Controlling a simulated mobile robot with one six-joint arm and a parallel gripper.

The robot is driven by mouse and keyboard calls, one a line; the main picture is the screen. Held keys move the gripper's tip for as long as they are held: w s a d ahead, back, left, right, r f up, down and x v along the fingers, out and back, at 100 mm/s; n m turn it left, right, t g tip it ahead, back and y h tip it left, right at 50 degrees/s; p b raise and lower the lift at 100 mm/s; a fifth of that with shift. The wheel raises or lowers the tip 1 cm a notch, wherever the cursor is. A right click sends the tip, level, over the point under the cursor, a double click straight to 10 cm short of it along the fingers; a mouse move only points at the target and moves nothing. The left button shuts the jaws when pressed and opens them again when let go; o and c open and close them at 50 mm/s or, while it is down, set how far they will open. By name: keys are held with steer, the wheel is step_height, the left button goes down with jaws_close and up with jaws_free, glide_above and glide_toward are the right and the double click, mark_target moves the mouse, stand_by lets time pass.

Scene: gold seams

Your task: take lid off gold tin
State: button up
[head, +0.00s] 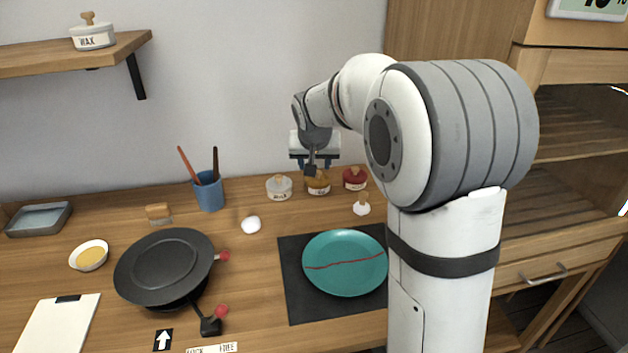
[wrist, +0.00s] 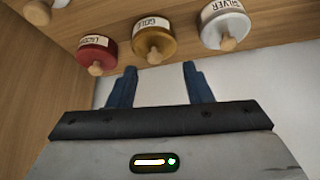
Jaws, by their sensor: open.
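The gold tin (head: 319,188) stands at the back of the table, between a whitish tin and a red one. In the wrist view the gold tin (wrist: 154,38) shows its label and its lid on top with a round wooden knob (wrist: 154,58). My gripper (wrist: 159,68) is open and empty, its two blue fingers apart on either side of the knob's line, not visibly touching it. In the head view my gripper (head: 312,167) is just above the tin and hides part of its top.
The silver-labelled tin (head: 279,189) and red tin (head: 354,180) stand close on either side. A small white knobbed item (head: 362,208) sits in front. A teal plate (head: 345,264) with a red seam lies on a dark mat. A blue cup (head: 208,193) holds tools.

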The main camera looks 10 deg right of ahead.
mark_target(318, 172)
steer(key=x, duration=0.4)
steer(key=w+d+x, duration=0.1)
steer(key=x, duration=0.1)
steer(key=shift+w, duration=0.15)
steer(key=shift+c, duration=0.5)
jaws_close()
